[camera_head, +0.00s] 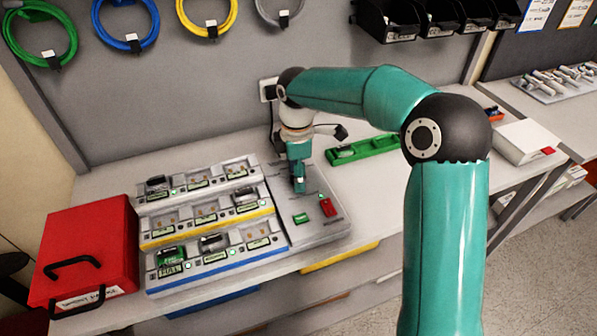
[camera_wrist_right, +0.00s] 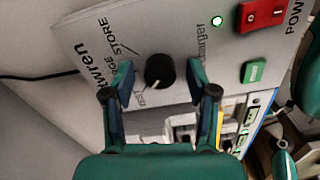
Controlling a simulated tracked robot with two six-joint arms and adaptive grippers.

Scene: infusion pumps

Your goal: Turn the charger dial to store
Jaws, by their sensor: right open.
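The charger (camera_head: 318,222) is a grey panel at the right end of the battery racks. Its black round dial (camera_wrist_right: 160,70) shows in the right wrist view, with STORE printed at its upper left and another label at its lower left. A small pale mark on the dial faces lower left, roughly; the exact setting is hard to read. My right gripper (camera_head: 299,182) points down over the charger and hides the dial in the head view. In the wrist view my right gripper (camera_wrist_right: 160,82) is open, its fingers on either side of the dial, apart from it.
A red power switch (camera_head: 328,207) and a green button (camera_head: 301,218) sit near the dial. The racks (camera_head: 205,258) hold some batteries at left. A red box (camera_head: 88,255) stands farther left, and a green tray (camera_head: 362,149) lies behind right.

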